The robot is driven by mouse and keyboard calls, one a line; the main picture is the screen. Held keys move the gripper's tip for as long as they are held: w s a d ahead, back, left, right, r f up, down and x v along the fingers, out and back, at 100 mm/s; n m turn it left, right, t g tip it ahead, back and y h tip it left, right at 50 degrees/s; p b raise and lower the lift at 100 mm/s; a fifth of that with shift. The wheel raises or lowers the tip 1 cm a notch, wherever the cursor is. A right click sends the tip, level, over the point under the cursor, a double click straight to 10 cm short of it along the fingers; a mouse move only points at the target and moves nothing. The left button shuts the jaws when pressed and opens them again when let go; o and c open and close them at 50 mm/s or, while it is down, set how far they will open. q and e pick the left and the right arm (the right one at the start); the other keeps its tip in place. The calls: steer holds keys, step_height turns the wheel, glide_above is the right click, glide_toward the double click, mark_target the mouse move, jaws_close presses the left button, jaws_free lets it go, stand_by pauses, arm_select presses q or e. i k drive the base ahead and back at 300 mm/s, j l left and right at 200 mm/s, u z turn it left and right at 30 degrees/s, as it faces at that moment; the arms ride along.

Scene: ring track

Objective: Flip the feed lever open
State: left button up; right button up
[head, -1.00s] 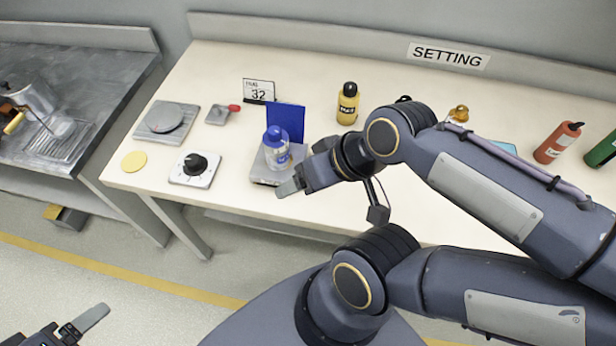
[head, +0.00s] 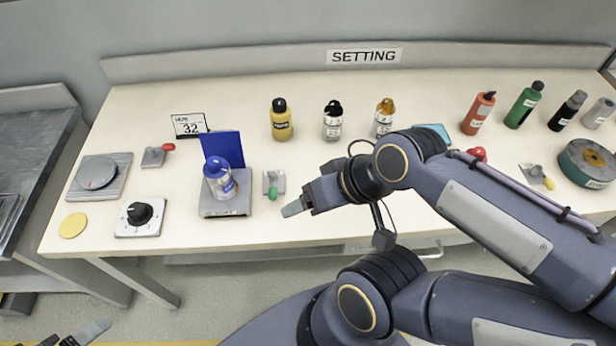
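Several small levers on grey plates lie on the bench; I cannot tell from any label which is the feed lever. A green-tipped lever (head: 273,186) sits right of the grey stand, its handle pointing towards the front edge. A red-tipped lever (head: 157,154) lies at the left, handle pointing right. A yellow-tipped lever (head: 537,176) lies at the right. My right gripper (head: 292,208) hangs just right of and in front of the green-tipped lever, apart from it in the picture; its finger gap is not visible. My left gripper (head: 92,332) is at the bottom left, partly cut off, away from the bench.
A grey stand (head: 228,207) holds a blue-capped bottle (head: 219,180) before a blue panel. A black dial (head: 140,213) and a scale (head: 98,177) are at the left. Bottles, including a yellow one (head: 281,120), line the back. My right arm covers part of the bench's right half.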

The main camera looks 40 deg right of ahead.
mark_target(272, 191)
steer(key=z, duration=0.9)
steer(key=j+u, duration=0.3)
steer(key=j, duration=0.7)
steer(key=i, duration=0.05)
